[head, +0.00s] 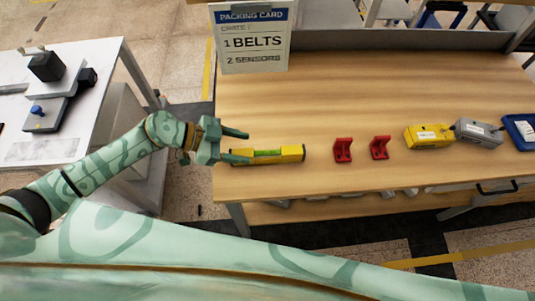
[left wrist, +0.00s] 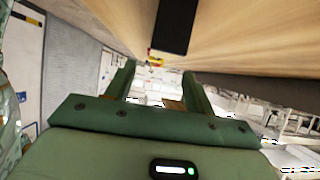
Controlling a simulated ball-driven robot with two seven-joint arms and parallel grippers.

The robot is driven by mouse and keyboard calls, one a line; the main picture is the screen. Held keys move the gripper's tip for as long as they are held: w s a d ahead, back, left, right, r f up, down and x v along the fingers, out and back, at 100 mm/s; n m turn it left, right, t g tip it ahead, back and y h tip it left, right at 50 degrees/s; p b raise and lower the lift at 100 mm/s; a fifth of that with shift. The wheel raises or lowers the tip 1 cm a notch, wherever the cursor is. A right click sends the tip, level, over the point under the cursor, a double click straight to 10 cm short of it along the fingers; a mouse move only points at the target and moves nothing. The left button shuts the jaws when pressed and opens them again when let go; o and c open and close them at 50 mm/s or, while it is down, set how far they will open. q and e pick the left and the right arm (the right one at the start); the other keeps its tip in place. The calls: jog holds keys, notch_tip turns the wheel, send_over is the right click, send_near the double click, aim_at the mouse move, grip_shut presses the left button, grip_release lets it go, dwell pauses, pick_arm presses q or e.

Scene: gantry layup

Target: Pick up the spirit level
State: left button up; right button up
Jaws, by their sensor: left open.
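The spirit level (head: 284,154) is a yellow bar with a green middle and a dark end. It lies flat near the front left edge of the wooden table in the head view. My left gripper (head: 249,147) is open, with its two fingers pointing right at the level's left part. The nearer finger overlaps the level in the picture; I cannot tell whether they touch. In the left wrist view the open fingers (left wrist: 156,78) have nothing visibly held between them. A dark block (left wrist: 175,25) shows above them there; I cannot tell what it is. My right gripper is out of view.
Right of the level on the wooden table (head: 330,100) stand two red brackets (head: 342,150) (head: 380,147), a yellow box (head: 428,136), a grey box (head: 478,133) and a blue-edged tray (head: 520,128). A packing card (head: 252,40) stands behind. A white table (head: 90,75) is at left.

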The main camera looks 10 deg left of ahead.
aim_at(266, 151)
pick_arm(q)
jog(key=shift+x, duration=1.2)
jog(key=x, duration=0.1)
jog(key=b+x, duration=0.1)
jog(key=x, duration=0.1)
jog(key=b+x, duration=0.1)
jog(key=x, duration=0.1)
jog(key=shift+d+r, duration=0.1)
jog(key=shift+d, duration=0.3)
jog(key=shift+r, duration=0.1)
grip_shut()
